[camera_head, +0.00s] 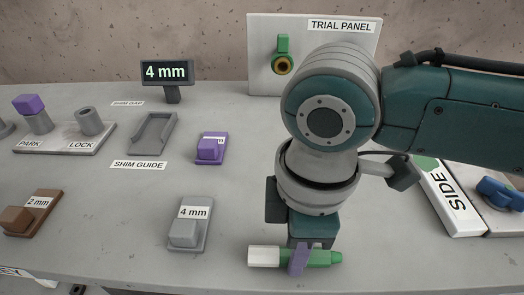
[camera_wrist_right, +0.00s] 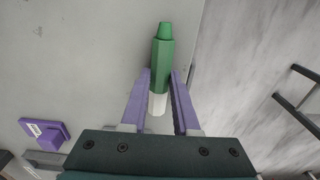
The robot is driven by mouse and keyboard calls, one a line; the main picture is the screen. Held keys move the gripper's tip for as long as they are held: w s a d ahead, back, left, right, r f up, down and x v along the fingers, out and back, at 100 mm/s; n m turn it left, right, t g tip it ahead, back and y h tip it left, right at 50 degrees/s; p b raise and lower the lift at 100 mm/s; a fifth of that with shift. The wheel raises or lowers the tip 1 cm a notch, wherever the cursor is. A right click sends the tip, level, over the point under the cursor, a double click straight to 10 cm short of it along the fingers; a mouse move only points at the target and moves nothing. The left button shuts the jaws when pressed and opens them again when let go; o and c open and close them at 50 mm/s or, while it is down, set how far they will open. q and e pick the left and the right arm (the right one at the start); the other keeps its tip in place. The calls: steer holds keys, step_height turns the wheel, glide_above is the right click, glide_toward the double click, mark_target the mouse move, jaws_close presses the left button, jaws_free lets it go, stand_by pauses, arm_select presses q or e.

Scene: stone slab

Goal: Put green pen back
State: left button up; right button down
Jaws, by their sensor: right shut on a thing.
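The green pen (camera_head: 324,258) has a green body and a white end. It lies crosswise near the front of the slab in the head view, white end to the left. My right gripper (camera_head: 298,264) points down with its purple fingers shut around the pen's middle. In the right wrist view, the pen (camera_wrist_right: 160,60) stands out between the fingers of my right gripper (camera_wrist_right: 160,88), green tip away from the palm. Whether the pen touches the slab I cannot tell. No holder for the pen is clearly visible. My left gripper is out of view.
The grey slab (camera_head: 110,215) has its front edge close to the pen. A grey 4 mm block (camera_head: 187,233), a purple block (camera_head: 210,150) and the shim guide (camera_head: 152,134) are to the left. A SIDE-labelled board (camera_head: 452,203) and blue knob (camera_head: 500,193) are right. The trial panel (camera_head: 262,80) stands behind.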

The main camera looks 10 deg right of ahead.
steer(key=c, duration=0.7)
jaws_free()
steer(key=shift+f, duration=0.1)
steer(key=shift+o, duration=0.2)
step_height(320, 180, up, 12)
steer(key=p, duration=0.3)
steer(key=s+a+f+m+t+y, duration=0.2)
steer(key=s+a+m+y, duration=0.2)
steer(key=s+a, duration=0.1)
steer(key=s+d+f+m+h, duration=0.1)
steer(key=s+d+m+h, duration=0.1)
steer(key=d, duration=0.5)
steer(key=s+d+f+m+t+h, duration=0.1)
steer(key=s+d+m+h, duration=0.1)
steer(key=s+d+m, duration=0.3)
steer(key=shift+d+m+t, duration=0.3)
steer(key=shift+d+m, duration=0.6)
step_height(320, 180, up, 44)
steer(key=p, duration=4.4)
steer(key=shift+r, duration=0.25)
